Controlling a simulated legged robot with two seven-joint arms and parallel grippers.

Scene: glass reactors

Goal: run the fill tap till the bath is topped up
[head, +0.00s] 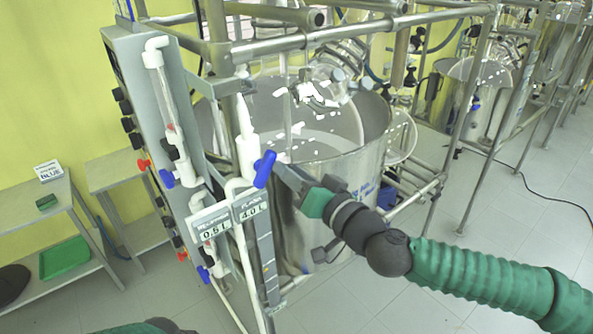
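The tap with a blue lever handle (264,169) sits on a white vertical pipe at the front of the frame, in the middle of the head view. The steel bath (340,185) stands behind it, with a clear glass vessel (310,108) inside; its liquid level is hard to make out. My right gripper (282,172) reaches in from the right, with its fingertips at the blue handle. I cannot tell whether the fingers are closed on the handle or only beside it. My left gripper is out of view.
Two small plates reading 0.6 L (214,232) and 4.0 L (253,212) hang below the tap. A grey panel (130,75) with knobs and other blue and red valves stands left. Metal frame bars surround the bath. A shelf with a green tray (65,258) is at far left.

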